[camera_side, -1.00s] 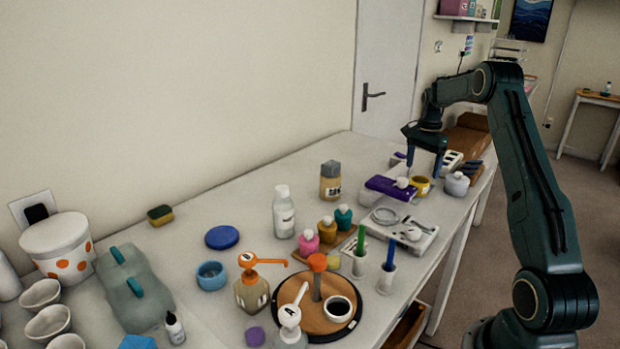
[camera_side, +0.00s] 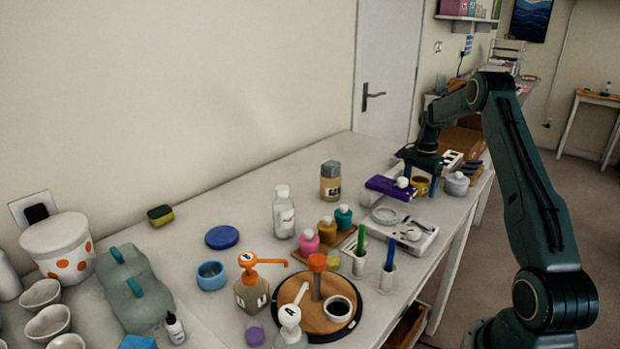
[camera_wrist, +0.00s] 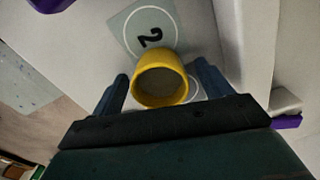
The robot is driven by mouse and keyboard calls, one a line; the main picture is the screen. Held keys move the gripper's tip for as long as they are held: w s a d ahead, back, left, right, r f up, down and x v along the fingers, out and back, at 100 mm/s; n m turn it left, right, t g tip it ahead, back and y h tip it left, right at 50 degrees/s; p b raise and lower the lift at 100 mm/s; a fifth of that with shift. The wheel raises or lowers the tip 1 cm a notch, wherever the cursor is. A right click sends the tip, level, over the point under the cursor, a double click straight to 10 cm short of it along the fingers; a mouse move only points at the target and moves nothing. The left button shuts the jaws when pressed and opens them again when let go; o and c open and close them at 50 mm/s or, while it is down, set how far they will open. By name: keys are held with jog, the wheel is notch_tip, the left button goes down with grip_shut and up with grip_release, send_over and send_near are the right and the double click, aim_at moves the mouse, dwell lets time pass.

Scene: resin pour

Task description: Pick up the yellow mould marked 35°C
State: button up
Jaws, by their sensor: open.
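The yellow mould (camera_side: 421,185) is a small round cup at the far right end of the bench. In the wrist view the yellow mould (camera_wrist: 160,80) stands between my two fingers, with its open top showing a greyish inside. Its 35°C mark cannot be read here. My gripper (camera_side: 421,182) has come down over it, one finger on each side. In the wrist view my gripper (camera_wrist: 162,85) is open, with a gap visible between the mould and the fingers. Part of the mould is hidden by the fingers in the side view.
A card marked 2 (camera_wrist: 148,30) lies beside the mould. A purple block (camera_side: 388,187) and a white lidded pot (camera_side: 456,184) stand close on either side. A white scale (camera_side: 412,235) lies nearer the camera. Bottles and pens crowd the middle bench.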

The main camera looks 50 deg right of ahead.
dwell(0.5)
jog(key=c, duration=1.1)
jog(key=shift+r, duration=0.1)
notch_tip(320, 180, up, 20)
dwell(0.5)
